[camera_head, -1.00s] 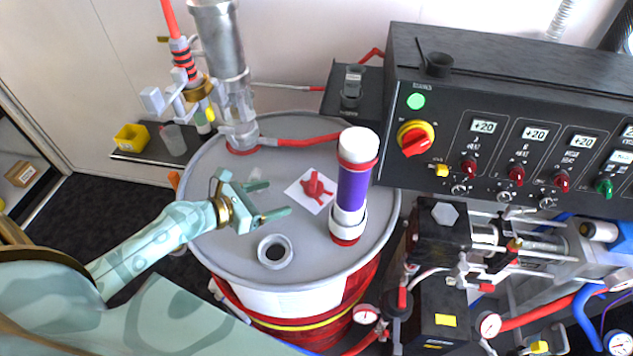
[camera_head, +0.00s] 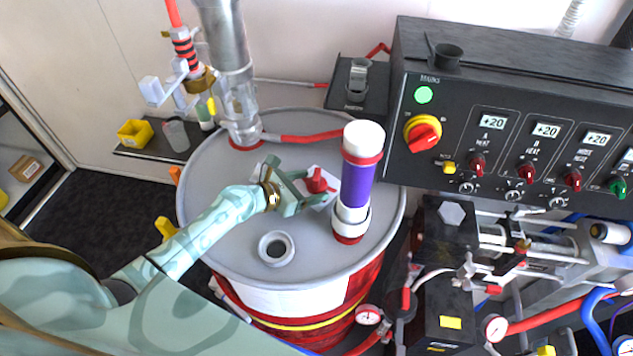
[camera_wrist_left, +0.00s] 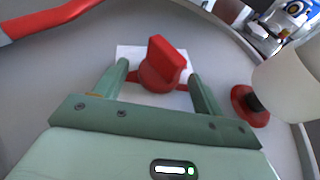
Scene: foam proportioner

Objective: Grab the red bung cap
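The red bung cap (camera_head: 319,181) lies on a white square sheet on top of the grey drum (camera_head: 225,240). It also shows in the left wrist view (camera_wrist_left: 160,68), with its raised grip bar upright. My left gripper (camera_head: 315,187) is at the cap, and in the left wrist view (camera_wrist_left: 158,78) its two fingers are apart, one on either side of the cap. A gap shows between each finger and the cap's central body. The open bung hole ring (camera_head: 275,249) is on the drum lid, nearer the front. My right gripper is not in view.
A purple and white cylinder (camera_head: 357,180) stands on the drum just right of the cap. A metal pump tube (camera_head: 228,70) and red hose (camera_head: 310,137) are behind. The black control panel (camera_head: 520,120) is at right. The lid's front left is clear.

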